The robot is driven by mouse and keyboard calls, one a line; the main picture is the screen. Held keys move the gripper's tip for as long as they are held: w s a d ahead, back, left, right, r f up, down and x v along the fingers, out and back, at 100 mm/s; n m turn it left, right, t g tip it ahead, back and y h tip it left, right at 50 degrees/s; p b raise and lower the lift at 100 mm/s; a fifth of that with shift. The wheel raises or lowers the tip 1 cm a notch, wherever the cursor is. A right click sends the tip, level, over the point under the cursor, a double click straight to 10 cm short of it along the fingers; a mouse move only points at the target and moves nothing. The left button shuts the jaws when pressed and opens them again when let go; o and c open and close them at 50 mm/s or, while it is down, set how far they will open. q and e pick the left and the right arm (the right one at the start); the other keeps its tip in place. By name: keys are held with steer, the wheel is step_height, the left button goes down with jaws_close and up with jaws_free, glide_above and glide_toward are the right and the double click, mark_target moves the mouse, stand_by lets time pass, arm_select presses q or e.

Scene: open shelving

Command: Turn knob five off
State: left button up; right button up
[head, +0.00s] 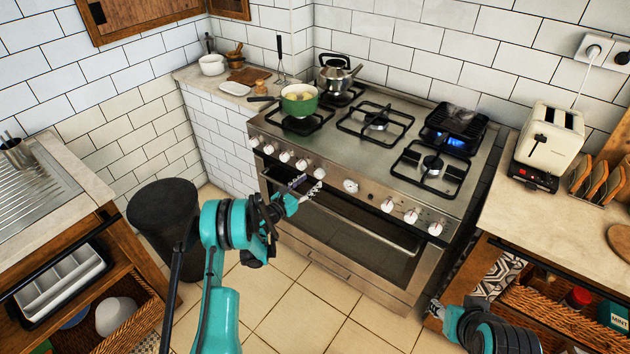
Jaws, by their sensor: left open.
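The stove (330,150) has a row of white knobs on its steel front panel. Counting from the left, the fifth knob (319,172) sits just left of a round dial (350,185). No labels are readable. More knobs follow right of the dial, such as one at the right end (435,228). A blue flame (455,141) burns at the back right burner under a dark grill pan (456,122). My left gripper (308,189) is open and empty, just below and in front of the fifth knob; contact cannot be told. My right gripper (436,309) is low at the bottom right, its fingers unclear.
A green pot (299,102) and a kettle (336,74) stand on the left burners. The oven door handle (345,225) runs below the knobs. A toaster (549,140) stands on the right counter. A dark bin (163,225) stands at left. Tiled floor is open before the oven.

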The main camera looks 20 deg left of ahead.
mark_target(317, 176)
arm_select(q)
steer(key=shift+b+x, duration=0.3)
steer(key=shift+x, duration=1.25)
steer(key=c, duration=1.2)
steer(key=shift+o, duration=0.2)
